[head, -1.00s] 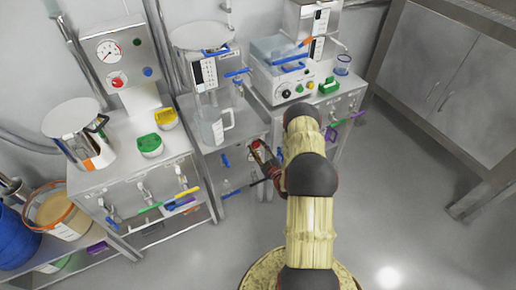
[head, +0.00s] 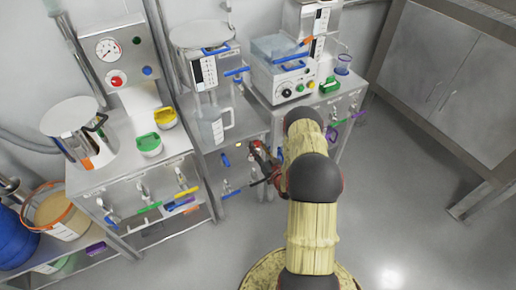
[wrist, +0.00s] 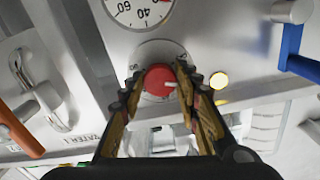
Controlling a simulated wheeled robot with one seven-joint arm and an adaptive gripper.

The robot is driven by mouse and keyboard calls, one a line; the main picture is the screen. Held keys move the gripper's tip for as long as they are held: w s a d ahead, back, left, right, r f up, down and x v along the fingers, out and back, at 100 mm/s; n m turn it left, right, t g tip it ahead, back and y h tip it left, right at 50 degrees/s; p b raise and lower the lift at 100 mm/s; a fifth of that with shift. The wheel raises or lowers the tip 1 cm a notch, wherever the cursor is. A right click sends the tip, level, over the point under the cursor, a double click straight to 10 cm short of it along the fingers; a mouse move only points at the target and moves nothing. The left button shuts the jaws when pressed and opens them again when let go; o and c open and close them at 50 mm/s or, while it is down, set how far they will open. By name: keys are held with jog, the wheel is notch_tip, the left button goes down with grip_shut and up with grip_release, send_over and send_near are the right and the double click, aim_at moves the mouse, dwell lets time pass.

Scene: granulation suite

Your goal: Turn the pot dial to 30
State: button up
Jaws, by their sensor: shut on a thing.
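The red dial (wrist: 160,80) shows in the wrist view on a pale metal panel, with a white pointer mark pointing right. A round gauge face (wrist: 140,10) with printed numbers, 60 and 40 among them, is partly visible above the dial. My gripper (wrist: 158,78) has its two fingers on either side of the red dial and is shut on it. In the head view my gripper (head: 262,162) is at the front of the middle cabinet, and the dial is hidden there by my gripper and arm.
A blue handle (wrist: 295,55) sticks out at the right, and an orange handle (wrist: 20,130) at the lower left. A clear jug (head: 212,128) stands on the middle cabinet. The floor at the right is clear.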

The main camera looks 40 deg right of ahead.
jog(key=shift+m, duration=0.9)
jog(key=o, duration=1.1)
jog(key=shift+c, duration=0.2)
jog(key=shift+o, duration=0.5)
jog(key=shift+s, duration=0.15)
jog(key=v, duration=1.1)
jog(key=shift+s+a, duration=0.2)
jog(key=shift+s, duration=0.15)
